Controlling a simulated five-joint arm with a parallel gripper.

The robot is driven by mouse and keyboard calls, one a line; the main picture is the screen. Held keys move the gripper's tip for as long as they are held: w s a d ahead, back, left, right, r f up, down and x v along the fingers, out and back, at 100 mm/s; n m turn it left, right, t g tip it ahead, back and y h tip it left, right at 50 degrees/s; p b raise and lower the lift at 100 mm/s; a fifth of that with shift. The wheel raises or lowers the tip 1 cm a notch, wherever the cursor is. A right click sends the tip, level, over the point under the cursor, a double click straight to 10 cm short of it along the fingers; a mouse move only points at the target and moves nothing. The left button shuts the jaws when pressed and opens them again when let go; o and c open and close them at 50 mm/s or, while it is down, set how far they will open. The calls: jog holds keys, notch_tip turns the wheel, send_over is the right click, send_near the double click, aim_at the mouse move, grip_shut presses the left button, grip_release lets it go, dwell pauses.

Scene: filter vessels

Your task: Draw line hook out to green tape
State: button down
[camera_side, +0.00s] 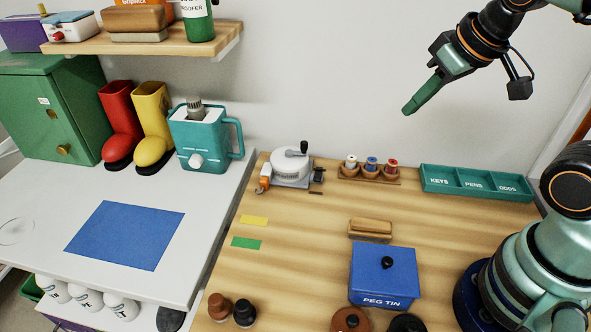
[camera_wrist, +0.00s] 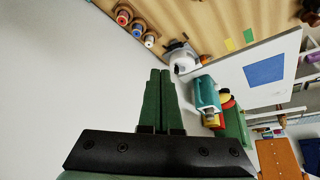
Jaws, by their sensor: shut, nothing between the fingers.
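A grey and white reel (camera_side: 290,166) with a crank stands at the back left of the wooden table. A small orange piece (camera_side: 263,185), which looks like the line hook, sits at its front left; I cannot make out any line. The green tape (camera_side: 246,243) lies flat in front, beyond a yellow tape strip (camera_side: 254,220). My gripper (camera_side: 409,108) is shut and empty, high above the table's back right, well away from the reel. In the wrist view my gripper (camera_wrist: 160,72) has its fingers together; the reel (camera_wrist: 184,62) and green tape (camera_wrist: 248,35) show beyond.
Three spools (camera_side: 371,166) in a wooden rack and a teal tray (camera_side: 478,183) line the back edge. A wooden-handled block (camera_side: 370,228) and a blue peg tin (camera_side: 383,274) stand at the middle right. Dark knobs (camera_side: 245,313) stand at the front. Wood around the tapes is clear.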

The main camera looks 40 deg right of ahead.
jog(key=c, duration=1.1)
grip_release()
jog(key=o, duration=0.4)
jog(key=shift+w+a+r, duration=0.1)
jog(key=shift+w+r, duration=0.05)
jog(key=shift+w, duration=0.1)
jog(key=m+g, duration=0.6)
jog(key=m, duration=0.3)
send_over(264, 179)
notch_tip(264, 179, down, 13)
notch_tip(264, 179, down, 11)
jog(key=shift+f, duration=0.2)
